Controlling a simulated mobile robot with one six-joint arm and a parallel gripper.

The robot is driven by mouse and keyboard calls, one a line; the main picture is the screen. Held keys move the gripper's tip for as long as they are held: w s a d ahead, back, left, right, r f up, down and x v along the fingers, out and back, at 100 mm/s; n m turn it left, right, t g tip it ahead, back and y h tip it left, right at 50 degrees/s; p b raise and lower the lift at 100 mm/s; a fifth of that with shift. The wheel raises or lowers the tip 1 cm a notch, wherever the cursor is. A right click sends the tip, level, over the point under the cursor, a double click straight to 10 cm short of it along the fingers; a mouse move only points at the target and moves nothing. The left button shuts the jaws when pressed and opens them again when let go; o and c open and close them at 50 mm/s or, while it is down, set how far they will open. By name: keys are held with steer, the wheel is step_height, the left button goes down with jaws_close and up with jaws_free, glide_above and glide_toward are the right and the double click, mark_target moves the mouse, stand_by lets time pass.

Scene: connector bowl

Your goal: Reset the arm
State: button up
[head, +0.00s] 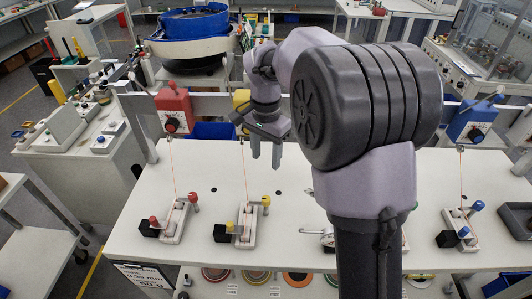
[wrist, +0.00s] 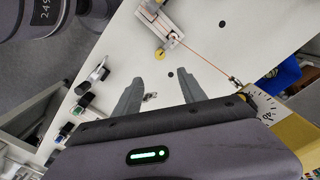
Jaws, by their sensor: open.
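My gripper (head: 265,150) is open and empty, with its fingers pointing down above the white table (head: 290,180). In the wrist view the two fingers of my gripper (wrist: 160,95) stand apart with bare table between them. My arm reaches up from the front and bends over the table. It hides part of the table's middle and right side.
Station fixtures with red (head: 173,219), yellow (head: 236,226) and blue (head: 461,226) knobs stand on the table, with thin cords rising from them. A red box (head: 174,109) and a blue box (head: 474,122) sit on the rear rail. A blue-rimmed bowl (head: 192,40) stands behind.

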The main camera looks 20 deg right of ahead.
steer(key=s+a+f+n+t+b, duration=0.1)
steer(key=s+n+t+b, duration=0.1)
steer(key=s, duration=0.6)
steer(key=s+a+n+t+y+b, duration=0.1)
steer(key=s+a+n+t+b, duration=0.1)
steer(key=s+b, duration=0.3)
steer(key=s+a+f+n+t+y+b, duration=0.1)
steer(key=s+n+b, duration=0.1)
steer(key=s, duration=1)
steer(key=shift+s+a+f+t+b, duration=0.2)
steer(key=shift+s+f+t+b, duration=0.2)
steer(key=shift+b, duration=0.35)
steer(key=shift+o, duration=0.2)
